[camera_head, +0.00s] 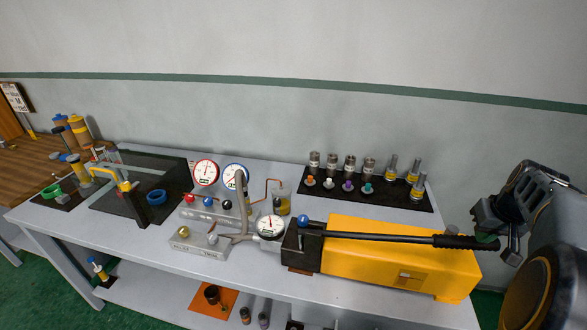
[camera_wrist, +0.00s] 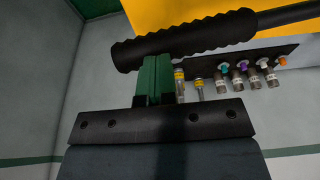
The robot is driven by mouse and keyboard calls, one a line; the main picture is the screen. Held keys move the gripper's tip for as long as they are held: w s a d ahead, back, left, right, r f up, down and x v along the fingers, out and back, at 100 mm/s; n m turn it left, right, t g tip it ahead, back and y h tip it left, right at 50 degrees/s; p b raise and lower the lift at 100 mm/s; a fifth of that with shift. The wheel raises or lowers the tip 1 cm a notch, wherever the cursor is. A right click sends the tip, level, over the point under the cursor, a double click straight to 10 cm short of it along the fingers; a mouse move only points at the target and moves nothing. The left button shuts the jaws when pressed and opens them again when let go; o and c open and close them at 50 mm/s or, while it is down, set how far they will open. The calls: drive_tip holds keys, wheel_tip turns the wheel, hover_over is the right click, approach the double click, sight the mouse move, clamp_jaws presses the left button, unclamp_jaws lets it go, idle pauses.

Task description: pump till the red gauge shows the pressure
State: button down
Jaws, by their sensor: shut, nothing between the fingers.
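The yellow hand pump (camera_head: 360,268) lies on the grey bench at the right. Its black lever (camera_head: 385,235) is low, nearly level along the pump, and ends at the right in a ribbed grip (camera_head: 465,242). The red-rimmed gauge (camera_head: 205,173) stands upright on the valve block; its reading is too small to tell. My gripper (camera_head: 488,238) is at the grip's outer end. In the wrist view its green fingers (camera_wrist: 154,78) are shut together, with their tips right by the ribbed grip (camera_wrist: 185,40). I cannot tell whether they touch it.
A blue-rimmed gauge (camera_head: 235,177) stands beside the red one. A white dial (camera_head: 270,227) sits at the pump's left end. Valve blocks with coloured knobs (camera_head: 200,242) stand left of it. A black tray (camera_head: 420,200) of several fittings lies behind the pump.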

wheel_tip(320, 180, up, 9)
drive_tip(key=a+p, duration=0.2)
drive_tip(key=p, duration=0.4)
drive_tip(key=shift+w+a, duration=0.15)
drive_tip(key=shift+w, duration=0.1)
drive_tip(key=shift+f, duration=0.3)
drive_tip(key=shift+s+d+f+b, duration=0.1)
drive_tip(key=shift+d+f+b, duration=0.1)
drive_tip(key=shift+f+b, duration=0.55)
drive_tip(key=shift+d+f+b, duration=0.25)
drive_tip(key=shift+f+b, duration=0.3)
drive_tip(key=shift+f, duration=0.4)
drive_tip(key=shift+s+d+f+b, duration=0.1)
drive_tip(key=shift+d+f+b, duration=0.1)
drive_tip(key=shift+f+b, duration=0.55)
drive_tip(key=shift+w+a+r+p, duration=0.1)
drive_tip(key=shift+a+r+p, duration=0.15)
drive_tip(key=shift+r+p, duration=0.55)
drive_tip(key=shift+a+r+p, duration=0.2)
drive_tip(key=shift+r+p, duration=0.4)
drive_tip(key=shift+r, duration=0.35)
drive_tip(key=shift+w+a+r+p, duration=0.1)
drive_tip(key=shift+a+r+p, duration=0.15)
drive_tip(key=shift+r+p, duration=0.55)
drive_tip(key=shift+r, duration=0.15)
